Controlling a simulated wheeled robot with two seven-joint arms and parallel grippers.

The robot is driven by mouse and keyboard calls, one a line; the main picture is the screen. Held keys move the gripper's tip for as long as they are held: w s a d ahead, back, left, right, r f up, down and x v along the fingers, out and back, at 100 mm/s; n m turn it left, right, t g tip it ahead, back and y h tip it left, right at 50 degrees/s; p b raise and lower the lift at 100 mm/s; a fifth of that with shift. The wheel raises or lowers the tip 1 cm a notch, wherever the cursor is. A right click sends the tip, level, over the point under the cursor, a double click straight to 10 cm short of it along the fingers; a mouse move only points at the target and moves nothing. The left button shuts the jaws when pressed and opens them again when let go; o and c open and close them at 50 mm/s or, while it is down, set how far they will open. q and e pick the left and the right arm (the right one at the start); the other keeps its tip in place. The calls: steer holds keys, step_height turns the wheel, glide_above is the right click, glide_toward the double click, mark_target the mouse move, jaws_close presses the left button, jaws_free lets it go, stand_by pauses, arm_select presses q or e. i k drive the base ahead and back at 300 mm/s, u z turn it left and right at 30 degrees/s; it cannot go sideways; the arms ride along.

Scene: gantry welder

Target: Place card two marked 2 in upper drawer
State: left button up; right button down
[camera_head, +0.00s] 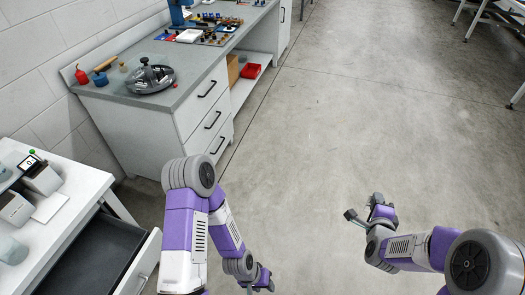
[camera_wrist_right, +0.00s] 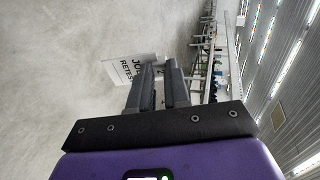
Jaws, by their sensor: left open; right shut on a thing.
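My right gripper (camera_head: 358,217) is held out over bare floor at the right of the head view. In the right wrist view its fingers (camera_wrist_right: 160,88) are shut on a white card (camera_wrist_right: 118,70) with black print, partly readable as "JU" and "RETEST". The fingers hide part of the card, and no 2 shows on it. I cannot make out the card in the head view. My left gripper (camera_head: 262,284) is open, low at the bottom edge. A drawer (camera_head: 98,262) stands pulled out of the white table at lower left; its visible inside is dark and looks empty.
The white table (camera_head: 75,190) bears small devices. Behind it, a grey-topped bench (camera_head: 190,90) with several closed drawers (camera_head: 207,88) carries a round dark fixture (camera_head: 150,78) and small parts. A red bin (camera_head: 250,71) sits on its lower shelf. The floor (camera_head: 340,120) is clear.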

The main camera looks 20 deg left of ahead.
mark_target(87, 248)
steer(key=u, duration=3.4)
